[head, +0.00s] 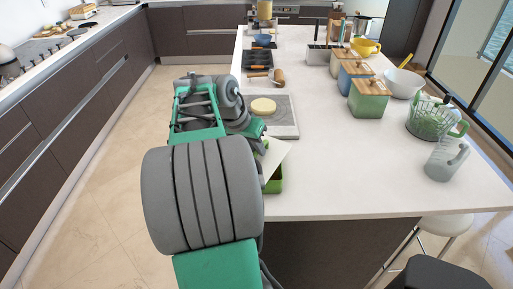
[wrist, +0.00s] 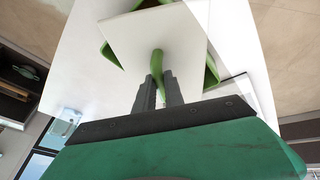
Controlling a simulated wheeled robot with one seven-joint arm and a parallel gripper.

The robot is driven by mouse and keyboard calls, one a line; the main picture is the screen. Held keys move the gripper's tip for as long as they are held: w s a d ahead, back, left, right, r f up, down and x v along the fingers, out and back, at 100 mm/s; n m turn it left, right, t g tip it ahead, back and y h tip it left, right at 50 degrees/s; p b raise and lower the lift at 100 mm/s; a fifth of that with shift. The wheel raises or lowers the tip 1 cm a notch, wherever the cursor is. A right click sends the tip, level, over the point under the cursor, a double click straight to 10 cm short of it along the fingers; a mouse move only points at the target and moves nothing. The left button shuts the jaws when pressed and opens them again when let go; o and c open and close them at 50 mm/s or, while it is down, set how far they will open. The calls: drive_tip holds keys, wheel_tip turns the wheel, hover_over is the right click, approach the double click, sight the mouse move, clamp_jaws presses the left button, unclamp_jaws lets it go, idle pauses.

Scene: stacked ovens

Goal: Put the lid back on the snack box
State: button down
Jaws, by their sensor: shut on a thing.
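The snack box (head: 275,184) is green and stands near the front left edge of the white counter, largely hidden behind my arm. Its green rim (wrist: 211,74) shows around the lid in the wrist view. The lid (wrist: 183,34) is a white square panel with a green handle (wrist: 156,63). My gripper (wrist: 158,86) is shut on that handle. In the head view the lid (head: 276,158) is tilted above the box and turned out of line with it. Whether it touches the rim is hidden. My arm hides my gripper in the head view.
A grey board (head: 284,124) with a round pale-yellow food (head: 263,106) lies just beyond the box. The counter right of the box is clear.

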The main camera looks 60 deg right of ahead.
idle(0.3)
drive_tip(key=c, duration=0.9)
unclamp_jaws()
drive_tip(key=shift+o, duration=0.2)
drive_tip(key=shift+r+p, duration=3.05)
drive_tip(key=shift+r, duration=0.5)
drive_tip(key=shift+c, duration=0.2)
clamp_jaws()
